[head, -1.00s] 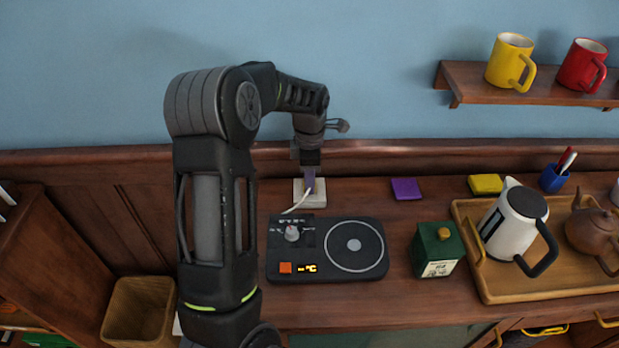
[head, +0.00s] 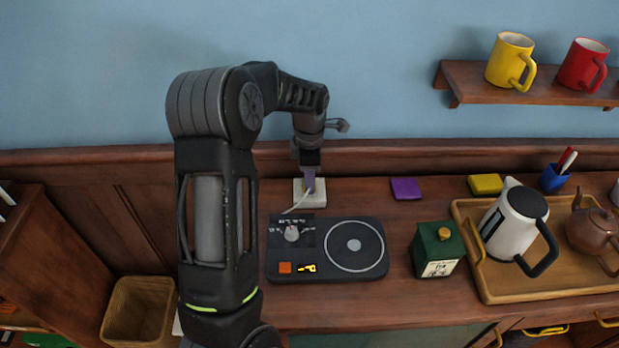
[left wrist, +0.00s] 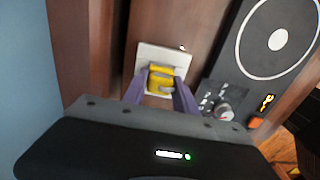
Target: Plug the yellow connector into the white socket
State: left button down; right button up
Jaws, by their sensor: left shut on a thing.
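The white socket (head: 318,197) is a pale square block on the wooden counter, behind the black hotplate. My left gripper (head: 310,184) points down over it. In the left wrist view its two purple fingers (left wrist: 160,95) are shut on the yellow connector (left wrist: 161,78). The connector is at the white socket (left wrist: 170,53), over its middle; I cannot tell how deep it sits. In the head view the connector is hidden by the fingers. A white cable (head: 297,206) runs from there to the hotplate. My right gripper is not in view.
The black hotplate (head: 376,262) lies just in front of the socket. A purple pad (head: 406,188), a yellow pad (head: 485,184), a green canister (head: 438,252) and a wooden tray (head: 490,289) with a kettle (head: 514,222) are to the right. The wall ledge is close behind.

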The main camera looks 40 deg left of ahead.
pick_arm(q)
jog(key=shift+f+b, duration=0.45)
jog(key=shift+f, duration=0.15)
dwell(0.7)
jog(key=c, duration=0.9)
grip_release()
notch_tip(320, 180, up, 8)
jog(key=shift+f+b, duration=0.1)
jog(key=shift+b, duration=0.4)
